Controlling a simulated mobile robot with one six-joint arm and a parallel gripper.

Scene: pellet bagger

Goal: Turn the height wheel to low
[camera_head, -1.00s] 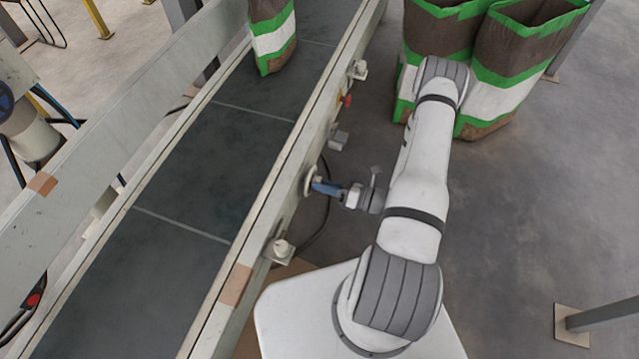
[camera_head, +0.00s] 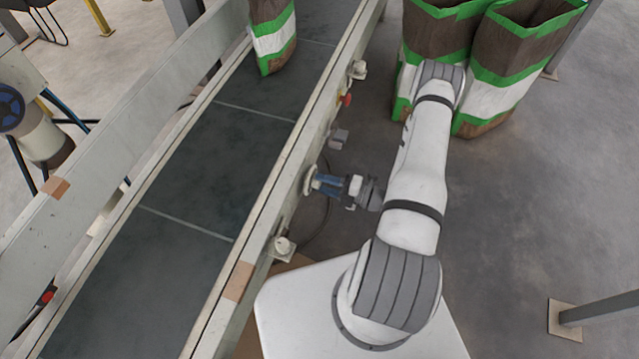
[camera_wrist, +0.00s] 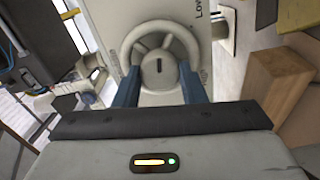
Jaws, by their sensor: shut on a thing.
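The height wheel (camera_head: 308,180) is a pale round handwheel on the near side rail of the conveyor. In the wrist view the wheel (camera_wrist: 160,42) fills the upper middle, with spokes and a hub bearing a short dark mark that stands upright in the picture. The word "Low" is printed on the panel above right of the wheel; smaller lettering at its left and right is hard to read.
The conveyor belt (camera_head: 200,165) carries a green and white bag (camera_head: 272,35) at the far end. A red button (camera_head: 346,100) and a grey box (camera_head: 338,138) sit along the rail beyond the wheel. Open bags (camera_head: 500,85) stand on the floor behind my arm. A post foot (camera_head: 565,325) is at lower right.

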